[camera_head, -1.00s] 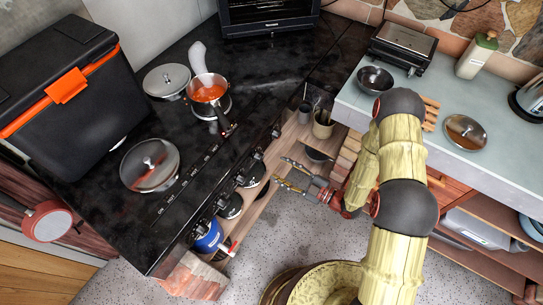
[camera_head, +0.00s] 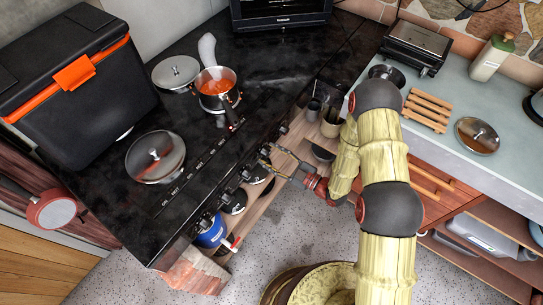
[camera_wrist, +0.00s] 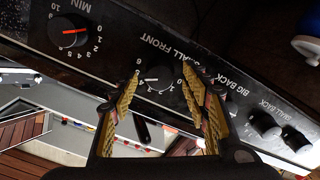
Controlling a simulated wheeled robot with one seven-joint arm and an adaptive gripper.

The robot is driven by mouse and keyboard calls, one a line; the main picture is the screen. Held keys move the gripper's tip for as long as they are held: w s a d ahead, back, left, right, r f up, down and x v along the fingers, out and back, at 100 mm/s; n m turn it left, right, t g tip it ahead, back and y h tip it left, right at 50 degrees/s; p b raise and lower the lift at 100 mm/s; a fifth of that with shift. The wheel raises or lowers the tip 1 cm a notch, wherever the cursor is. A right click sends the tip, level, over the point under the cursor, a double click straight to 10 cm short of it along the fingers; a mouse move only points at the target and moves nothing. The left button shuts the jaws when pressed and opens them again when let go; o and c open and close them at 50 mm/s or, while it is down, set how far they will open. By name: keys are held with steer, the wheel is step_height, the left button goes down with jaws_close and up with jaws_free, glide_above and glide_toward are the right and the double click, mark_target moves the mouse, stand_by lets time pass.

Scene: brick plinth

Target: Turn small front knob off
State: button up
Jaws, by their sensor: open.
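The small front knob (camera_wrist: 160,78) is a dark round knob under the label SMALL FRONT on the stove's black front panel (camera_wrist: 215,75). It shows a short white mark towards its left side; I cannot tell the exact setting. In the wrist view, my gripper (camera_wrist: 162,76) is open, with its yellow ridged fingers on either side of the knob. I cannot tell whether they touch it. In the head view, my gripper (camera_head: 265,157) is at the row of knobs along the stove's front edge, and the knob is hard to pick out there.
A big back knob (camera_wrist: 213,98), small back knobs (camera_wrist: 264,124) and a MIN knob (camera_wrist: 69,31) with a red mark are beside it. A saucepan of orange food (camera_head: 217,86) and a lid (camera_head: 155,157) are on the stove (camera_head: 255,75). A blue can (camera_head: 211,232) is below.

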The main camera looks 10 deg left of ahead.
steer(key=shift+c, duration=0.3)
steer(key=c, duration=1.1)
